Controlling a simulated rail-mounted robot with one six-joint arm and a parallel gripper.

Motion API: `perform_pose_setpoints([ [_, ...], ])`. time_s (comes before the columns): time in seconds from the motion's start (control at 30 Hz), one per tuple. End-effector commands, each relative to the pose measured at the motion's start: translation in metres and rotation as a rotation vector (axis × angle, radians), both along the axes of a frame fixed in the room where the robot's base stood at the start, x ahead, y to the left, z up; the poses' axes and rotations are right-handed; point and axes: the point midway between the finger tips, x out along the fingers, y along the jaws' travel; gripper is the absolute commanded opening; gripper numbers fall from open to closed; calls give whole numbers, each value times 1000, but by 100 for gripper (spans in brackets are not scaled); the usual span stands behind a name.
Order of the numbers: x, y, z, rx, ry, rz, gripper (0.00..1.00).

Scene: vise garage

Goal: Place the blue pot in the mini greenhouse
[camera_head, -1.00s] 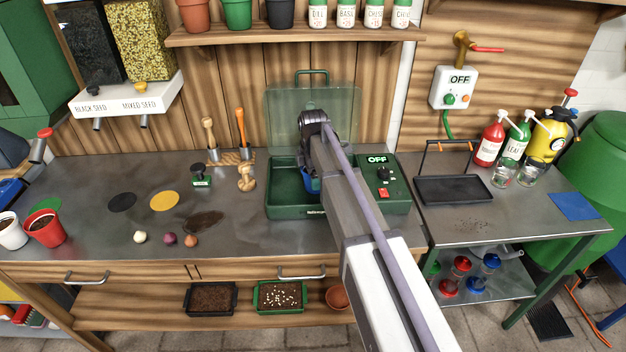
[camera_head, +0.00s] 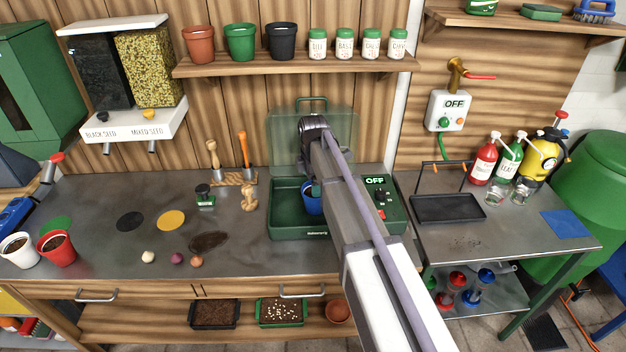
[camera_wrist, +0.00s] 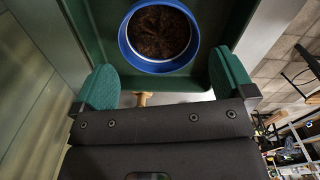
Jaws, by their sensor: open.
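The blue pot (camera_head: 311,205) stands upright on the floor of the mini greenhouse (camera_head: 286,222), a dark green tray with a clear lid raised at the back. My arm hides part of the pot in the head view. In the wrist view the blue pot (camera_wrist: 124,45) is full of dark soil and rests inside the green tray (camera_wrist: 188,72), near its wall. My gripper (camera_wrist: 164,85) is open and empty, its two green finger pads apart. The pot lies beyond the fingertips, with no visible contact.
The raised clear lid (camera_head: 285,130) stands behind my gripper. A stamp (camera_head: 204,196) and wooden tools stand left of the greenhouse. A black tray (camera_head: 447,208) is on the right bench.

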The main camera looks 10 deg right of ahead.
Motion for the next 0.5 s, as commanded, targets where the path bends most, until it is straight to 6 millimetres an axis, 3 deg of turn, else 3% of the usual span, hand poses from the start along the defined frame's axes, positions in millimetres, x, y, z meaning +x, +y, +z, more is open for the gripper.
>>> perform_pose_setpoints([
  [0.03,0,0,29,0,0,0,100],
  [0.17,0,0,53,0,0,0,100],
  [0.4,-4,0,57,0,0,-14,100],
  [0.47,-18,0,56,0,0,-79,100],
  [0.5,-35,-1,56,0,1,-164,100],
])
